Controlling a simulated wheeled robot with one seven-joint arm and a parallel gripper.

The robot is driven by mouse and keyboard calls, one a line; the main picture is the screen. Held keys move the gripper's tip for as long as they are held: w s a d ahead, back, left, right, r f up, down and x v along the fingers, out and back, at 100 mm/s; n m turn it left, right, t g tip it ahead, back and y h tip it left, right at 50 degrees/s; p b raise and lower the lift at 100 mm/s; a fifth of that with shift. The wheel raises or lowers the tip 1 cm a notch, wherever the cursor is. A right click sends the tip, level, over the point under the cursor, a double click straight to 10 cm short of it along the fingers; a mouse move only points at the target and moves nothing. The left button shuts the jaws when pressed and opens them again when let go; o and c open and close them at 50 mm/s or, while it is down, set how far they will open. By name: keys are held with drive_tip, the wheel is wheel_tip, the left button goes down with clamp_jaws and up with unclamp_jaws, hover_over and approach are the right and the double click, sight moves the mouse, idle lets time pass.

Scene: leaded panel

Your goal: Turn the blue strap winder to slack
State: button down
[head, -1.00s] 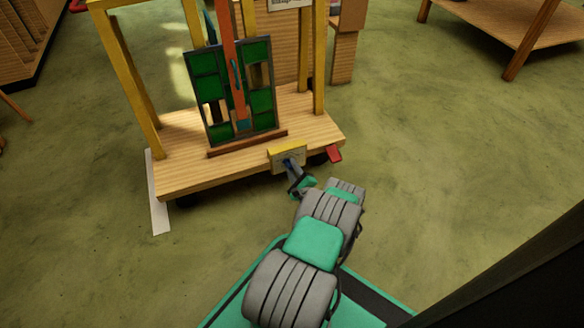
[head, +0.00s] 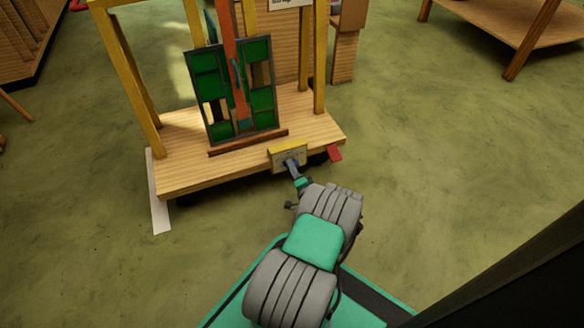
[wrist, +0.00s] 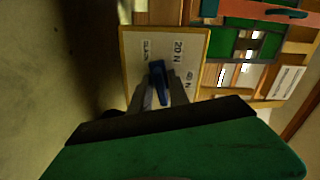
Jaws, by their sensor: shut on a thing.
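The blue strap winder (wrist: 157,82) stands out from a pale, yellow-framed plate (wrist: 208,40) on the cart's front edge. The plate carries the marks SLACK, 20 N and 40 N. The winder's tip lies near the SLACK and 20 N marks; its exact setting I cannot tell. My gripper (wrist: 161,92) is shut on the winder, one finger on each side. In the head view the winder (head: 290,162) shows small in front of the plate (head: 288,153). An orange strap (head: 229,40) runs down over the green leaded panel (head: 208,88), which stands upright on the cart.
The wooden cart (head: 180,178) has yellow posts (head: 128,75). A red tab (head: 334,153) sticks out right of the plate. A white strip (head: 158,200) lies on the floor at left. The green floor to the right is open; a wooden table (head: 510,25) stands far right.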

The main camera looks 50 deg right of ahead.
drive_tip(key=shift+f+n, duration=0.1)
drive_tip(key=shift+n, duration=1.3)
drive_tip(key=c, duration=1.5)
unclamp_jaws()
drive_tip(key=p+v, duration=0.3)
drive_tip(key=v, duration=0.5)
